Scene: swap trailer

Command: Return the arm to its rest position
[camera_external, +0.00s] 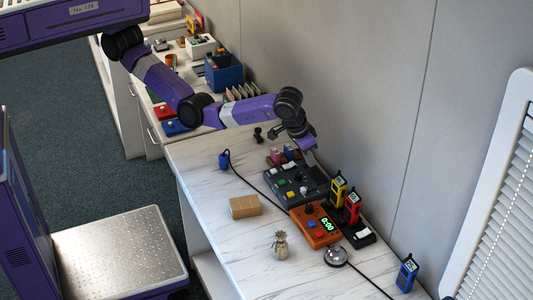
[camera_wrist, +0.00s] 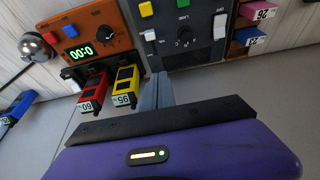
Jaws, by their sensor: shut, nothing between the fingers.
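My purple arm reaches across the white marble counter (camera_external: 200,165) from the upper left. My gripper (camera_external: 311,158) is at the back by the wall, just above the far end of the grey control panel (camera_external: 284,195). In the wrist view my gripper (camera_wrist: 158,90) has its fingers together with nothing between them. The fingers point at the edge of the grey panel, beside the yellow handheld unit (camera_wrist: 122,82). I cannot tell whether they touch anything.
The red handheld (camera_external: 352,208) stands beside the yellow one. An orange timer box (camera_external: 314,236), a silver dome (camera_external: 336,256) and a blue handheld (camera_external: 406,272) are nearer the front. A black cable crosses the counter.

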